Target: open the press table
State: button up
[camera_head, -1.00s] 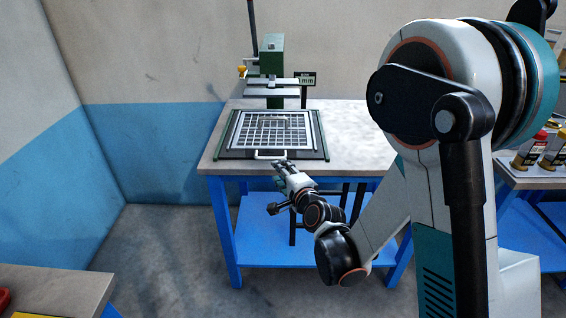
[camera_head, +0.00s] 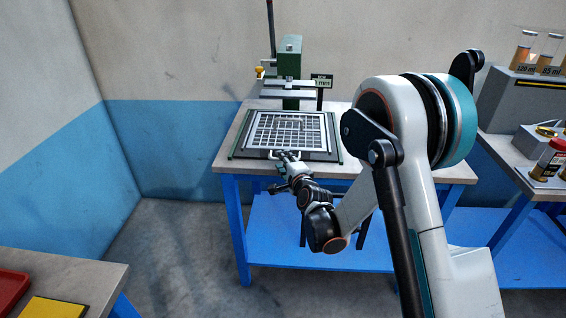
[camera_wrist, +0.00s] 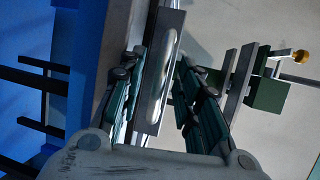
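The press table (camera_head: 290,133), a dark-framed plate with a pale grid, lies flat on the workbench in front of the green press (camera_head: 291,62). Its light handle (camera_wrist: 167,68) is at the front edge. In the wrist view the handle runs lengthwise between the two dark green fingers of my gripper (camera_wrist: 160,92). The fingers stand apart on either side, and a gap shows on the right side. I cannot tell whether they touch the handle. In the head view my gripper (camera_head: 285,160) is at the front edge of the table, partly covering the handle.
The workbench (camera_head: 440,169) has a pale top and blue legs with a blue lower shelf (camera_head: 270,235). A small sign (camera_head: 322,82) stands beside the press. Another bench with jars (camera_head: 549,160) is at the right. A red tray (camera_head: 10,290) lies at the lower left.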

jog(key=shift+x, duration=0.95)
grip_shut()
